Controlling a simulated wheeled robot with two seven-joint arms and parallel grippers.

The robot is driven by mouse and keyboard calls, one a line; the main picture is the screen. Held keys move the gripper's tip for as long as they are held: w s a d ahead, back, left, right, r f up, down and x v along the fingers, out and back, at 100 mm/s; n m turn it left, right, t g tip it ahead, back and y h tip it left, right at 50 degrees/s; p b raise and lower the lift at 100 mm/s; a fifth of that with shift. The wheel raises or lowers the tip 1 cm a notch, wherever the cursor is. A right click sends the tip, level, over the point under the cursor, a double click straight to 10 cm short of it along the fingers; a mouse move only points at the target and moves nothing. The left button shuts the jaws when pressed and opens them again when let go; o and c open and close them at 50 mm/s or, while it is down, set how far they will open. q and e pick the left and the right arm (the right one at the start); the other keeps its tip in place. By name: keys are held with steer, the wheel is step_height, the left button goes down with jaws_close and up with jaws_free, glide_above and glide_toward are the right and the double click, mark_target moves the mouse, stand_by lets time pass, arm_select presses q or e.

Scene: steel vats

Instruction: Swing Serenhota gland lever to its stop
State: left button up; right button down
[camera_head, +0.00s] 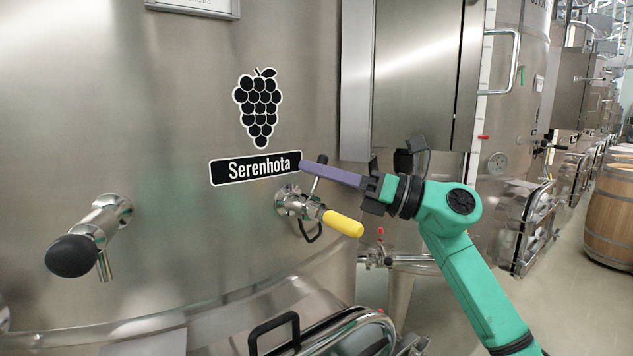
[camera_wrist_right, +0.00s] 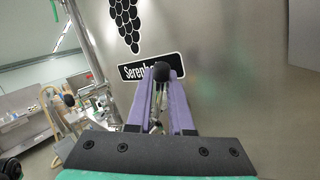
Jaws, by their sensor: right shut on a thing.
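The Serenhota vat (camera_head: 200,100) fills the left of the head view, with a grape emblem above its Serenhota name plate (camera_head: 228,171). Below the plate's right end is a steel valve fitting (camera_head: 290,203). Its short gland lever (camera_head: 321,160) points up, slightly tilted right, and ends in a black ball knob. My right gripper (camera_head: 308,170) reaches in from the right, its purple fingers shut on the lever near the knob. In the right wrist view the knob (camera_wrist_right: 161,72) shows between the fingertips (camera_wrist_right: 160,84). My left gripper is not in view.
A yellow handle (camera_head: 343,223) sticks out low and right from the same fitting. A black-knobbed tap (camera_head: 72,255) stands out at left. A steel cabinet (camera_head: 415,75) is behind my right gripper. Hatch hardware (camera_head: 340,330) lies below, and barrels (camera_head: 610,215) stand far right.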

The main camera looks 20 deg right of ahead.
steer(key=shift+w+d+f+m+t+h+b, duration=0.3)
steer(key=shift+d+f+m+t+h+b, duration=0.3)
steer(key=shift+m+t, duration=1.6)
steer(key=shift+w+d+f+m+t+h+b, duration=0.25)
steer(key=shift+d+f+m+t+h+b, duration=0.5)
steer(key=shift+m, duration=2.5)
steer(key=shift+w+d+f+m+t+h+b, duration=0.25)
steer(key=shift+f+m+t+h+b, duration=0.35)
steer(key=shift+m+t, duration=1.75)
steer(key=shift+f+m+g, duration=0.2)
steer(key=shift+m+g, duration=0.1)
steer(key=shift+m, duration=0.3)
steer(key=c, duration=1)
jaws_free()
steer(key=shift+o, duration=0.8)
steer(key=shift+w+d+f, duration=0.15)
steer(key=shift+d, duration=0.05)
steer(key=b+v, duration=0.8)
steer(key=v, duration=0.6)
steer(key=shift+d+b, duration=0.15)
steer(key=shift+b, duration=0.2)
